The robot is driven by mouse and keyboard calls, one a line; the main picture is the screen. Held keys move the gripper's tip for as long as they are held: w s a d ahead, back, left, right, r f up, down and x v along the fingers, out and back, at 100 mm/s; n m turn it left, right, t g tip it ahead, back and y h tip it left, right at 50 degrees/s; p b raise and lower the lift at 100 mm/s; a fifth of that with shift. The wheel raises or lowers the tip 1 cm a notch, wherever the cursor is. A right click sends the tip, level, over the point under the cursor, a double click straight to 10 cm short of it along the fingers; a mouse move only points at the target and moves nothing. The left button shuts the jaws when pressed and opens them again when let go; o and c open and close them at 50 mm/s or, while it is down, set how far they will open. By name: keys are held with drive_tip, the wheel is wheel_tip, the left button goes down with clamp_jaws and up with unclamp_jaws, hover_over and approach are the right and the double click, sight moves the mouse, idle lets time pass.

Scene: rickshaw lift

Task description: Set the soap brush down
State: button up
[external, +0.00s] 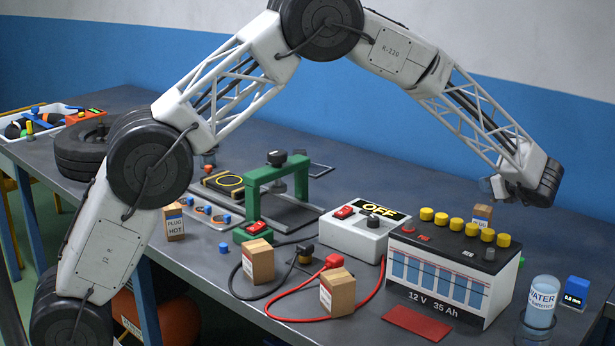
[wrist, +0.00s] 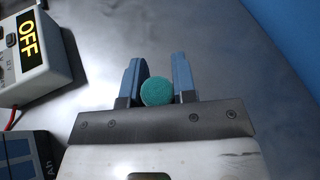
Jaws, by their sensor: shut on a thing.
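My gripper (wrist: 158,62) shows in the wrist view with its two blue-grey fingers on either side of a round teal end, which I take to be the soap brush (wrist: 157,92). The rest of the brush is hidden. In the external view my wrist is above the right back part of the bench, beyond the battery, and the fingers and brush cannot be made out clearly. The grey bench top (wrist: 215,65) lies below the gripper in the wrist view.
The battery (external: 447,270) with yellow caps and the OFF switch box (external: 352,235) stand on the bench. A water beaker (external: 541,303) and a blue meter (external: 574,292) are at the right. Bare bench shows behind the OFF box.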

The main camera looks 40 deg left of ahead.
drive_tip(key=w+a+m, duration=0.1)
drive_tip(key=w+a, duration=0.1)
drive_tip(key=a, duration=2)
drive_tip(key=w+a, duration=0.2)
drive_tip(key=a, duration=1.9)
drive_tip(key=shift+w+a+m+t, duration=0.25)
drive_tip(key=shift+a+m+t, duration=0.05)
drive_tip(key=shift+a+m, duration=0.1)
drive_tip(key=shift+f, duration=3.1)
drive_tip(key=shift+f+h, duration=0.3)
drive_tip(key=shift+f, duration=1.55)
drive_tip(key=shift+f, duration=0.15)
